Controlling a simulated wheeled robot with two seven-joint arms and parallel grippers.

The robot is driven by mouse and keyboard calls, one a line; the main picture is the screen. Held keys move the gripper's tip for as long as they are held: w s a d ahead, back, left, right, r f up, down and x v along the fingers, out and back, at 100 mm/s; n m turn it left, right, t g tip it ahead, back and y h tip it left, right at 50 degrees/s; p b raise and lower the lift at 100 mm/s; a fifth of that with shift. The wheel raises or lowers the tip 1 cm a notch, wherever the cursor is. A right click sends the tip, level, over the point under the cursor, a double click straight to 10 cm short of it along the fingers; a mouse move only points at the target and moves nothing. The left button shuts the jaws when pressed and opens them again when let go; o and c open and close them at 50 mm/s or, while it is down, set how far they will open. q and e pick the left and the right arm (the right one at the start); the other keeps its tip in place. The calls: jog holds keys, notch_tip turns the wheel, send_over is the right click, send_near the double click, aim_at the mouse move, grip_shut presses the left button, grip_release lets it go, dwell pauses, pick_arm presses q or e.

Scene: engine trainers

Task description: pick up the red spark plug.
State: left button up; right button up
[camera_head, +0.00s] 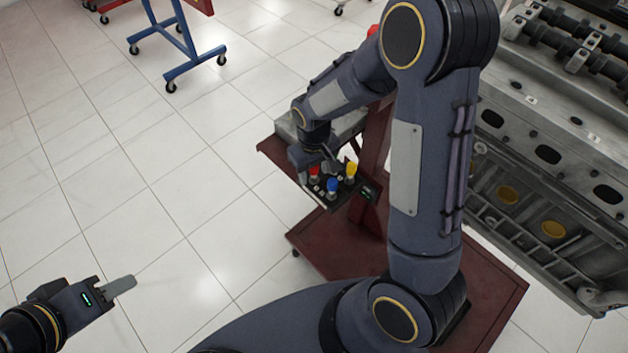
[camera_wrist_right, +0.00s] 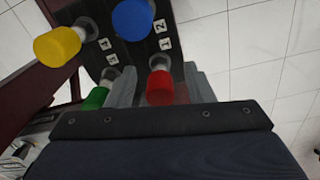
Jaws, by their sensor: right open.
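The red spark plug (camera_head: 314,172) stands in a black holder (camera_head: 346,202) on the cart. In the right wrist view its red cap (camera_wrist_right: 160,88) lies between the two fingers of my right gripper (camera_wrist_right: 160,85), with a gap visible on each side. The right gripper (camera_head: 316,164) is open and is at the plug from above in the head view. My left gripper (camera_head: 122,286) is over the floor at the lower left, far from the holder; its finger gap cannot be made out.
A blue plug (camera_wrist_right: 132,18), a yellow plug (camera_wrist_right: 57,46) and a partly hidden green plug (camera_wrist_right: 95,98) stand close by in the holder. The dark red cart (camera_head: 335,245) carries the holder. A large engine (camera_head: 545,155) stands at the right. Open tiled floor lies at the left.

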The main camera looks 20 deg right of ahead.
grip_shut()
jog(key=shift+r, duration=0.15)
dwell(0.4)
